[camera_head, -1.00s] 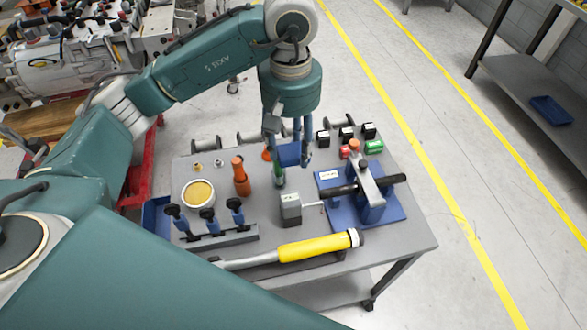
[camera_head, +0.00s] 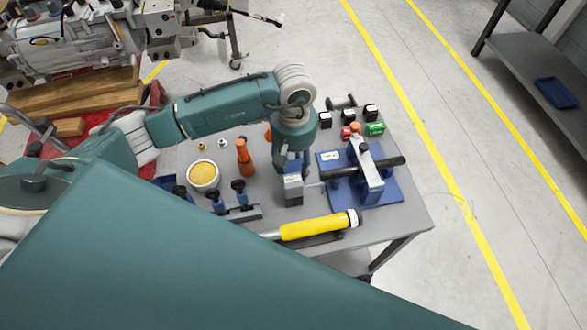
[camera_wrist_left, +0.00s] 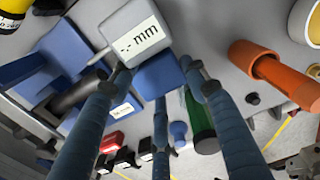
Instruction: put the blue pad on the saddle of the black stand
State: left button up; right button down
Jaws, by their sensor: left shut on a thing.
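The blue pad (camera_wrist_left: 160,76) is between the fingertips of my left gripper (camera_head: 291,168), which is shut on it. In the left wrist view the pad lies close below the grey block with the "mm" label (camera_wrist_left: 132,32); I cannot tell whether they touch. In the head view my gripper is just behind this grey block (camera_head: 293,190), above the table, and mostly hides the pad. My right gripper is not in view.
A blue fixture (camera_head: 388,190) with a black bar stands right of the gripper. An orange bottle-like item (camera_head: 244,158) and a yellow-filled bowl (camera_head: 203,176) are to its left. A yellow-handled tool (camera_head: 313,227) lies in front. A green cylinder (camera_wrist_left: 200,122) is close to the fingers.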

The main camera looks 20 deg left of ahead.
aim_at(294, 167)
pick_arm(q)
notch_tip(294, 167, down, 4)
jog(key=shift+r+p, duration=0.2)
jog(key=shift+p, duration=0.2)
jog(key=shift+f, duration=0.2)
jog(key=shift+f, duration=0.1)
jog(key=shift+f+b, duration=0.1)
jog(key=shift+b, duration=0.2)
jog(key=o, duration=1.2)
